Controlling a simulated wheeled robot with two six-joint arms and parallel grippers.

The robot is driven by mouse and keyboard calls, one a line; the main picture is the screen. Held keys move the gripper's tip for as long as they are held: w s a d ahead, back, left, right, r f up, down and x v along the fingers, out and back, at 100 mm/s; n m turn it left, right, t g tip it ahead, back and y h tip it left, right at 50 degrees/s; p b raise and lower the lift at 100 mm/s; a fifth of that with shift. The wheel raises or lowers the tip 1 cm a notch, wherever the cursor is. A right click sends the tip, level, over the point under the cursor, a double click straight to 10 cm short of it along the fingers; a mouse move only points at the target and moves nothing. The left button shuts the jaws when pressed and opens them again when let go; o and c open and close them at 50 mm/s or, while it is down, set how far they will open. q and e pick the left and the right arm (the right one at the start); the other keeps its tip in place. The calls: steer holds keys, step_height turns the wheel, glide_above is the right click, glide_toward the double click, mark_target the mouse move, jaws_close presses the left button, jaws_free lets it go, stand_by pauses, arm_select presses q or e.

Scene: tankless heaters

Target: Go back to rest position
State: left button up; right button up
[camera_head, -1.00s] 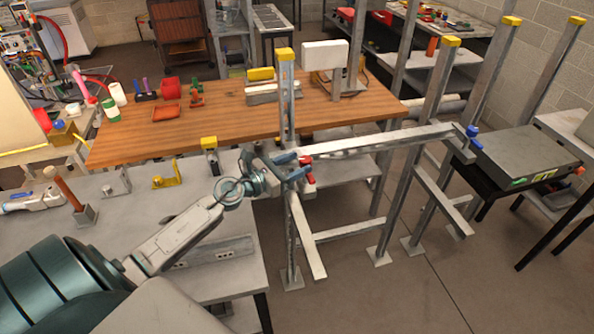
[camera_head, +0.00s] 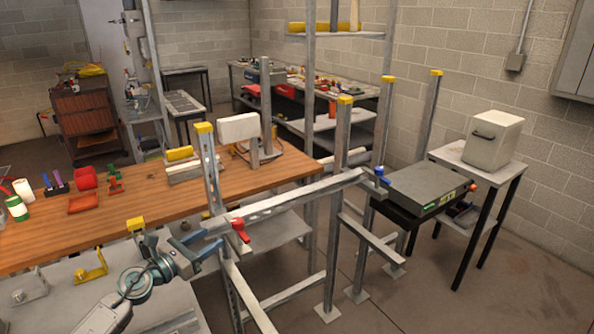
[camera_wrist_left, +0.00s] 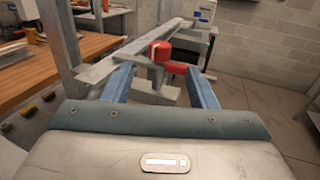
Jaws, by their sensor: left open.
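My left gripper (camera_head: 208,248) reaches in from the lower left of the head view. It is open, with its blue fingers just left of a red clamp (camera_head: 240,229) on the horizontal bar of a grey metal frame (camera_head: 290,199). In the left wrist view, the red clamp (camera_wrist_left: 160,50) appears ahead, between the two spread fingers of the gripper (camera_wrist_left: 160,84). No held object is visible. Whether a finger touches the clamp cannot be told. My right gripper is not in view.
A wooden workbench (camera_head: 140,209) stands behind my left arm. A blue clamp (camera_head: 380,172) is at the bar's far end. Frame posts with yellow caps (camera_head: 346,100) rise close by. A dark flat unit (camera_head: 420,188) is at right. Open floor lies at lower right.

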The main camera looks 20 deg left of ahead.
arm_select(q)
steer(key=s+f+n+g+y, duration=0.2)
steer(key=s+f+n+y, duration=0.35)
steer(key=n, duration=0.95)
steer(key=s+f+n+g+y, duration=0.1)
steer(key=s+f+n+y, duration=0.1)
steer(key=s+n+y, duration=0.95)
steer(key=s+d+f+n+g+h, duration=0.45)
steer(key=s+d+n, duration=0.2)
steer(key=s, duration=0.25)
steer(key=s+d+f+n+g+h, duration=0.4)
steer(key=s+d+n+g+h, duration=0.15)
steer(key=s+n, duration=0.2)
step_height(320, 180, down, 33)
steer(key=a+g+y+b, duration=0.1)
steer(key=a+b, duration=0.1)
steer(key=b, duration=0.2)
steer(key=s+a+f+b, duration=0.1)
steer(key=s+f+b, duration=0.1)
steer(key=s+f, duration=0.8)
steer(key=s+f+g+b, duration=0.1)
steer(key=s+f, duration=0.8)
steer(key=f, duration=0.5)
steer(key=shift+s+a+f+b, duration=0.25)
steer(key=shift+s+a+b, duration=0.1)
steer(key=shift+s+b, duration=0.05)
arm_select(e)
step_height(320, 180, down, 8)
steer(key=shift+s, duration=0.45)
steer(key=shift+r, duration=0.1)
